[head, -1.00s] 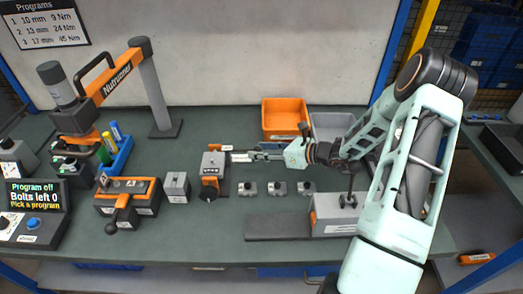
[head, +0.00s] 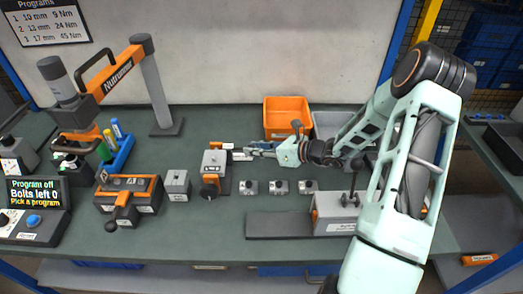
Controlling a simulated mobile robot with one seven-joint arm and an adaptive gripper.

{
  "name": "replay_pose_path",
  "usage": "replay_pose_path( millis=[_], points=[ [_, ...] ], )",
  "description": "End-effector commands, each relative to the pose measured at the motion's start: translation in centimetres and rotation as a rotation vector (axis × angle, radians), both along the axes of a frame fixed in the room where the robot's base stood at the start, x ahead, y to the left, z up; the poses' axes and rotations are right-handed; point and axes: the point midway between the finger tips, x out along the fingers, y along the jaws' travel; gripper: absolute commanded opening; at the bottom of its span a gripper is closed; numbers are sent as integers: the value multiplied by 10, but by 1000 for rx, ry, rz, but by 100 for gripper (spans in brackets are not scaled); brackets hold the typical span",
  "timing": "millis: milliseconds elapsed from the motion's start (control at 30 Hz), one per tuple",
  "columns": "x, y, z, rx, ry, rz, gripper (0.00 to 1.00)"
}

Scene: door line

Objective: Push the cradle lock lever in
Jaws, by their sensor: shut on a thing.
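A grey and orange fixture (head: 214,162) with a dark round knob at its front stands at the middle of the bench. An orange and grey bar (head: 222,146) sits at its back right side. I cannot read its label or tell for certain which part is the cradle lock lever. My gripper (head: 247,153) reaches in from the right, level with the bench, just right of the fixture. Its fingers are shut on a small pale piece (head: 239,156) beside the fixture. The fingers hide most of that piece, and I cannot tell if it joins the fixture.
Several small grey blocks (head: 278,187) stand in front of my gripper. An orange bin (head: 287,115) stands behind it. An orange and black unit with a knobbed handle (head: 128,196) and a grey block (head: 177,186) are to the left. A dark flat plate (head: 279,226) lies in front.

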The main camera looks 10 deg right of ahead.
Motion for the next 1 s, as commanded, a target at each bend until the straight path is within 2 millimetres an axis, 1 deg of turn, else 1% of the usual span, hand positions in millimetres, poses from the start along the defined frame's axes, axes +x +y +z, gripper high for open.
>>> replay_pose_path(
  millis=[33, 200, 233, 367, 400, 667, 767, 867, 1000],
  points=[
    [0, 5, 1, 3, -1, 5, 0],
    [0, 5, 1, 5, -1, 8, 0],
    [0, 6, 1, 5, -1, 8, 25],
    [0, 5, 1, 5, -1, 8, 40],
    [0, 5, 1, 5, -2, 7, 41],
    [0, 4, 1, 3, -1, 5, 41],
    [0, 3, 6, 2, -2, 5, 41],
    [1, 3, 17, 1, -5, 6, 41],
    [0, 3, 40, 0, -5, 6, 41]
  ],
)
